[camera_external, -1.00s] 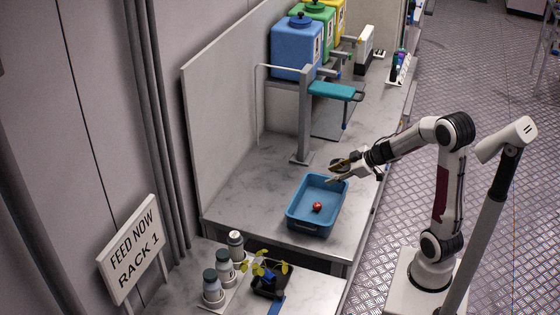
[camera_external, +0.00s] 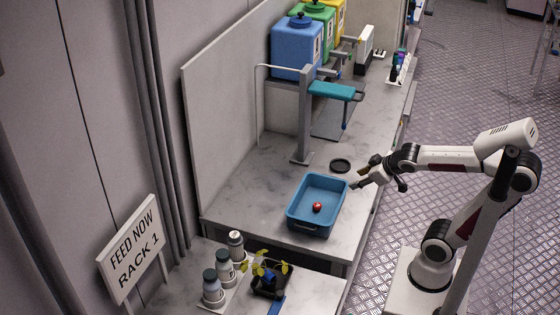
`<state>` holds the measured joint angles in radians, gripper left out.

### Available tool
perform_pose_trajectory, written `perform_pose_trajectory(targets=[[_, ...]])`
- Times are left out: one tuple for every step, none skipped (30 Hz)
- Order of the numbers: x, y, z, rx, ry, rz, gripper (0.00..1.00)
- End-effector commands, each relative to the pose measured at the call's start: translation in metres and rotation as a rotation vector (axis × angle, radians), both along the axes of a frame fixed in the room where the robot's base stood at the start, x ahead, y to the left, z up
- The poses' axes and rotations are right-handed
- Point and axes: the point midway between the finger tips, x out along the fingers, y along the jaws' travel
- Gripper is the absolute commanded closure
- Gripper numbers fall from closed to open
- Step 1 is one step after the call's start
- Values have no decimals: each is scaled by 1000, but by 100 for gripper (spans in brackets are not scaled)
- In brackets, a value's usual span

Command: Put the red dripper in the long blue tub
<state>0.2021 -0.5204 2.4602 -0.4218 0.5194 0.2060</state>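The long blue tub (camera_external: 294,222) stands on the near end of the counter. A small red round thing, which looks like the red dripper (camera_external: 317,208), lies inside on the tub's floor. My gripper (camera_external: 362,179) is just right of the tub's far right corner, apart from the red dripper. Its fingers are spread and nothing shows between them.
A dark round disc (camera_external: 340,165) lies on the counter behind the tub. A grey stand with a teal arm (camera_external: 332,91) rises behind it. Blue, green and yellow tanks stand farther back.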

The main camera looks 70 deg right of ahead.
Motion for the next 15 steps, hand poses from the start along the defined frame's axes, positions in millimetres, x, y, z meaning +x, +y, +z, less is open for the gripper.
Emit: perform_pose_trajectory(targets=[[-11,15,-1,32,15,13,63],[-18,24,-3,51,28,22,63],[-27,35,-6,78,45,35,63],[-34,44,-8,99,59,45,63],[-41,53,-9,120,73,57,63],[-50,64,-12,148,90,74,63],[-56,73,-13,167,104,88,63],[-63,80,-15,186,116,100,63],[-70,90,-17,207,131,118,63],[-75,96,-18,222,141,130,63],[-80,101,-19,236,150,139,63],[-85,108,-20,251,161,154,63],[-88,112,-20,260,168,163,63],[-91,115,-21,267,172,169,63],[-94,118,-21,275,179,175,63]])
